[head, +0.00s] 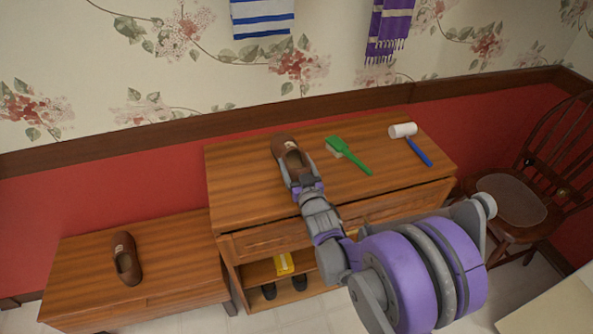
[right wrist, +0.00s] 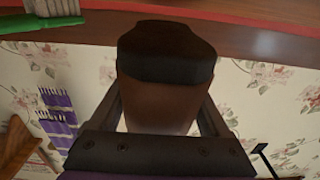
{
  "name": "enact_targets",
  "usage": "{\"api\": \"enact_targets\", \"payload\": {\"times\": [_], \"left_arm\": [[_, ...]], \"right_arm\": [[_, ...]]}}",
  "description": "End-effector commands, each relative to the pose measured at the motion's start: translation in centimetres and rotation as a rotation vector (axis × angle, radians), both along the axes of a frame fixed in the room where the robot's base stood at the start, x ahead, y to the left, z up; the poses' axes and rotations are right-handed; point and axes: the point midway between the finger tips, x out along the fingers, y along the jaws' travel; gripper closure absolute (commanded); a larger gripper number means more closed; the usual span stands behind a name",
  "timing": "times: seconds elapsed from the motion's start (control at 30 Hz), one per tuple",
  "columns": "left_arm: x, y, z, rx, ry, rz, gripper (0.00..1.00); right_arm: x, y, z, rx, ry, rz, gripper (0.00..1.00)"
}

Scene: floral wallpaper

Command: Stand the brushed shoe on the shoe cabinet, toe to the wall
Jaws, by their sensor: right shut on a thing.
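A brown shoe (head: 284,143) is at the back left of the wooden shoe cabinet top (head: 240,184), its toe pointing to the wall and its opening up. My right gripper (head: 299,184) is shut on the shoe's heel end from the front. In the right wrist view the shoe's dark heel (right wrist: 166,55) and brown back show between the fingers (right wrist: 158,112). I cannot tell whether the sole touches the cabinet top. A matching brown shoe (head: 127,262) stands on the low wooden bench at the left. My left gripper is not in view.
A green brush (head: 352,159) lies just right of the held shoe; it also shows in the right wrist view (right wrist: 40,20). A white-and-blue roller (head: 404,131) lies further right. Dark shoes (head: 269,291) sit on the cabinet's lower shelf. A wooden chair (head: 513,205) stands at the right.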

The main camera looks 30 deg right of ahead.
Motion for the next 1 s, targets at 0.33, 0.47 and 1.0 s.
{"api": "enact_targets", "payload": {"times": [0.33,0.47,1.0], "left_arm": [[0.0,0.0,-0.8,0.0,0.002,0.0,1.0],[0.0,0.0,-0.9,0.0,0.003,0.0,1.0],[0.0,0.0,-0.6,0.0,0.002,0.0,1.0]], "right_arm": [[0.0,0.0,-2.6,0.0,-0.001,0.0,0.98],[0.0,0.0,-2.7,0.0,-0.001,0.0,0.98],[-0.2,0.1,-2.5,0.0,0.0,0.0,0.0]]}}
